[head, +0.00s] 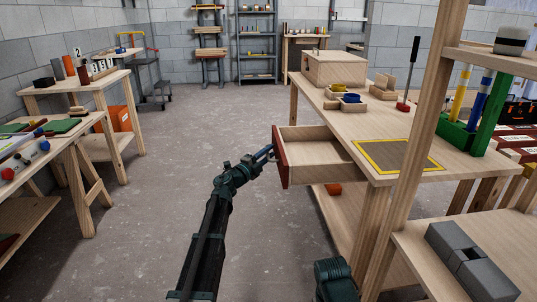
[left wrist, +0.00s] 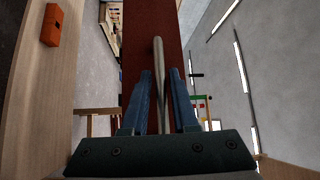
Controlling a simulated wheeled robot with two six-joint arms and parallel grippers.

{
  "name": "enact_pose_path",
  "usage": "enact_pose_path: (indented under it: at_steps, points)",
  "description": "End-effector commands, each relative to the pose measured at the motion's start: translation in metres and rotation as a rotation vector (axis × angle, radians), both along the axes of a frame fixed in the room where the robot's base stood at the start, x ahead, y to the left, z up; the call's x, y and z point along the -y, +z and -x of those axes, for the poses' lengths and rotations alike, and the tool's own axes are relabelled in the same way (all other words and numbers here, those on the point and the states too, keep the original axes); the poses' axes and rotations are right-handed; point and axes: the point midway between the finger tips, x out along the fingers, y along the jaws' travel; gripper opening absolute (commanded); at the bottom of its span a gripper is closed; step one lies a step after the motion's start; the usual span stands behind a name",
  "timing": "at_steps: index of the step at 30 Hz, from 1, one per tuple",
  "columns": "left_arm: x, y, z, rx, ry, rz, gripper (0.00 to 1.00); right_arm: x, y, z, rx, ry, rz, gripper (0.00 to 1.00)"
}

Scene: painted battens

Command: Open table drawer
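The table drawer (head: 318,152) stands pulled out from the wooden table (head: 465,165), and its inside looks empty. Its dark red front (head: 280,158) faces left; it also shows in the left wrist view (left wrist: 140,30). My left gripper (head: 269,153) is at this front. In the left wrist view its blue fingers (left wrist: 160,72) stand apart on either side of the grey bar handle (left wrist: 158,55), with gaps visible beside the bar. My right gripper does not show; only a dark arm part of mine is at the bottom of the head view.
The tabletop holds a wooden box (head: 335,69), a blue bowl (head: 350,98), a yellow-bordered panel (head: 398,155) and a red-based tool (head: 403,105). A wooden post (head: 415,130) rises in front at right. The floor (head: 200,130) left of the drawer is clear.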

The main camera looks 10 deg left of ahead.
Motion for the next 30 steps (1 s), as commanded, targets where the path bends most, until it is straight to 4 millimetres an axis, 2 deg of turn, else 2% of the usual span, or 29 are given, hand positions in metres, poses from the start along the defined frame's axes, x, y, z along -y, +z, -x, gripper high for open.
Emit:
enact_pose_path:
  at_steps: [8, 11, 24, 30]
  points:
    - [-0.001, 0.0, 0.001, 0.0, 0.001, 0.001, 0.27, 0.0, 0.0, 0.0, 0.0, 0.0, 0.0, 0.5]
    - [-0.004, -0.001, 0.007, 0.0, 0.002, 0.001, 0.27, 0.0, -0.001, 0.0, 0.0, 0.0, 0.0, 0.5]
    - [-0.042, -0.014, 0.087, -0.001, 0.004, 0.0, 0.27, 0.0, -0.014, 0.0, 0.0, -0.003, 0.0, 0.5]
    - [-0.055, -0.017, 0.112, 0.0, 0.002, 0.001, 0.27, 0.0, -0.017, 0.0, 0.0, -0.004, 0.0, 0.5]
